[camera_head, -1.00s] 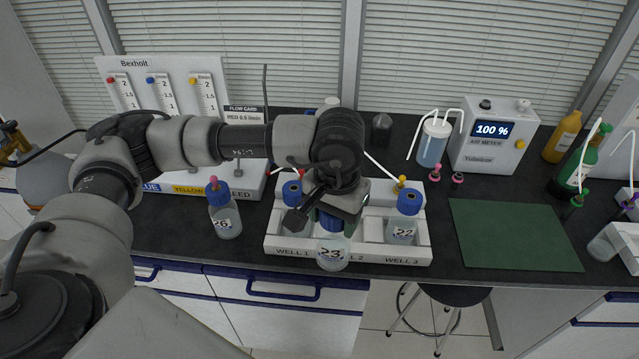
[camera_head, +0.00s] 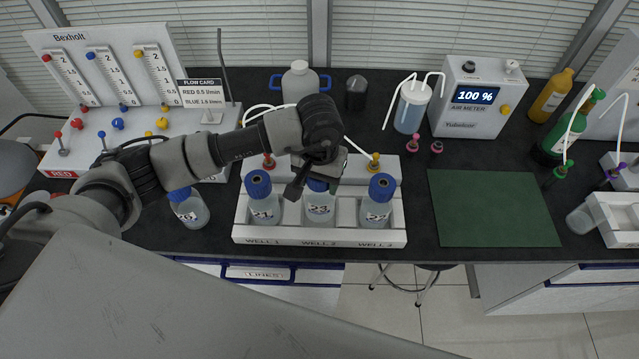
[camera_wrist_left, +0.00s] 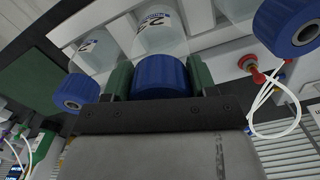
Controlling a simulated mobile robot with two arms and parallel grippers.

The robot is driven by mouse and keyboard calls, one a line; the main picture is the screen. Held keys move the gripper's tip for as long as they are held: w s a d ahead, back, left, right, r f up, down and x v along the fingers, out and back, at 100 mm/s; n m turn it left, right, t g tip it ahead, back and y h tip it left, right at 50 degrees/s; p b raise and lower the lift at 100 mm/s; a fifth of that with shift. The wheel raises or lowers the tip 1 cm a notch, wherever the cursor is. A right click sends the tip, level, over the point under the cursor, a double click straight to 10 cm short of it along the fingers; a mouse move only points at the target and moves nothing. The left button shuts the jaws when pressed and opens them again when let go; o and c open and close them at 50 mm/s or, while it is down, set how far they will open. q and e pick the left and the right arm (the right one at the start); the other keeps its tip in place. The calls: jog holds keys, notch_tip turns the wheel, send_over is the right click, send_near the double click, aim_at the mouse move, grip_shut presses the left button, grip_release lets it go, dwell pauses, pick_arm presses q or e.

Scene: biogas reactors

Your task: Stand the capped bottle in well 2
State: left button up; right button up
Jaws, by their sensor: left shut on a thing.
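The capped bottle, number 23 (camera_head: 320,209), has a blue cap and clear body. It stands upright in the middle well of the white rack (camera_head: 320,236), above the WELL 2 label. Its lower end is in the well; I cannot tell if it touches the floor. My left gripper (camera_head: 317,184) is shut on its blue cap from above. In the left wrist view the cap (camera_wrist_left: 160,76) sits between the green finger pads (camera_wrist_left: 158,82). Bottle 21 (camera_head: 264,212) stands in well 1 on the left, bottle 22 (camera_head: 376,211) in well 3 on the right. My right gripper is out of view.
Bottle 26 (camera_head: 189,211) stands on the bench left of the rack. Red (camera_head: 268,162) and yellow (camera_head: 375,161) connectors with white tubes are behind the wells. A green mat (camera_head: 493,208) lies clear to the right. The flow panel (camera_head: 110,70) stands back left.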

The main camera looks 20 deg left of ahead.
pick_arm(q)
notch_tip(320, 180, down, 3)
jog(key=shift+w+f+p, duration=0.1)
jog(key=shift+w+p, duration=0.05)
jog(key=shift+p, duration=0.4)
jog(key=shift+f+b, duration=0.2)
jog(key=shift+b, duration=0.15)
jog(key=o, duration=1.3)
jog(key=shift+o, duration=0.5)
jog(key=shift+r, duration=0.1)
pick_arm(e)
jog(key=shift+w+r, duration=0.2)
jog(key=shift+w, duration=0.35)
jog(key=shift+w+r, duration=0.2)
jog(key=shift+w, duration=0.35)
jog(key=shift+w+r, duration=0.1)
